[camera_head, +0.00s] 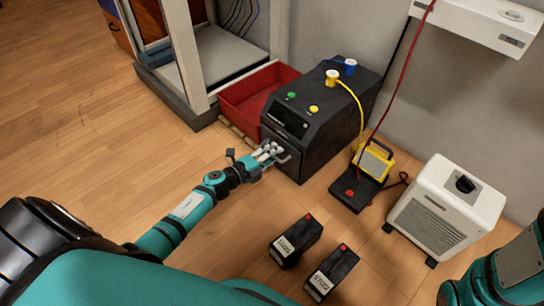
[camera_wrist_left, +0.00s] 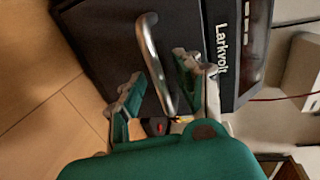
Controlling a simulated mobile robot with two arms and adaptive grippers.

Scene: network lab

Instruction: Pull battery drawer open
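The black battery unit (camera_head: 325,115) stands on the floor against the wall, with green and yellow buttons on top. Its drawer front (camera_head: 283,150) faces my left arm and looks flush with the body. The silver bar handle (camera_wrist_left: 152,62) shows in the left wrist view, and part of it (camera_head: 287,157) shows in the head view. My left gripper (camera_head: 266,152) is at the handle. In the wrist view its two fingers (camera_wrist_left: 160,92) are apart, one on each side of the bar; contact is not clear. My right gripper is out of view.
A red bin (camera_head: 262,88) sits left of the unit, beside an open rack (camera_head: 195,70). Two black batteries (camera_head: 296,240) (camera_head: 331,272) stand on the floor in front. A yellow lamp (camera_head: 373,162) and a white heater-like box (camera_head: 447,208) are to the right. Floor at left is clear.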

